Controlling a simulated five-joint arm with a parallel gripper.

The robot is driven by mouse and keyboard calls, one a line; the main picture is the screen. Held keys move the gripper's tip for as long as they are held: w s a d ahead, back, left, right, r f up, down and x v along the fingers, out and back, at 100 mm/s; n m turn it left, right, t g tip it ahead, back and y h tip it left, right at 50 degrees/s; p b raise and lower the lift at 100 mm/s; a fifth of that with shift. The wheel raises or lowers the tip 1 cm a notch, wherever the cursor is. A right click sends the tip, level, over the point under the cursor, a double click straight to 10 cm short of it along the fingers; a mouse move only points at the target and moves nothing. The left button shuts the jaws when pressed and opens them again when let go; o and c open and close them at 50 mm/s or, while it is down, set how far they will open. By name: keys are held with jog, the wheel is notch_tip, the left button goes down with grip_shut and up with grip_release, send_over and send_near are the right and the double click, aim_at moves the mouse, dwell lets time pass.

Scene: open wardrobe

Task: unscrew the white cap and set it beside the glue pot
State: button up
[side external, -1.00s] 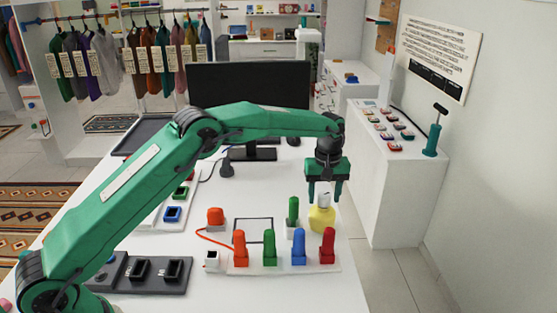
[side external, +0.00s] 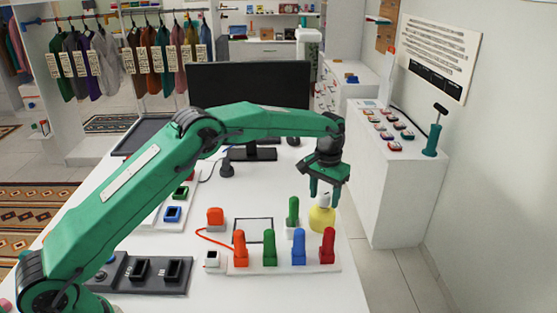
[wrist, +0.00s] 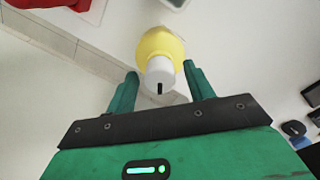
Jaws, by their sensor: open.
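The glue pot (side external: 321,219) is a rounded yellow bottle standing upright near the right edge of the white table. The white cap (side external: 324,200) sits on its top. My gripper (side external: 325,193) points down over the pot, its two green fingers at about cap height. In the wrist view the white cap (wrist: 160,72), with a short black mark on it, lies between the open fingers, with a gap visible on each side. The yellow pot (wrist: 158,42) shows behind it.
A white rack (side external: 282,267) with red, green and blue pieces stands just in front of the pot. A green piece (side external: 293,209) stands close on its left. A monitor (side external: 249,85) is behind. The table's right edge is close to the pot.

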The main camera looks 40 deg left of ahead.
jog(key=m, duration=0.3)
jog(key=shift+m, duration=2.4)
jog(key=c, duration=1)
jog(key=shift+n, duration=0.3)
jog(key=n, duration=1.3)
grip_shut()
jog(key=shift+n, duration=1.9)
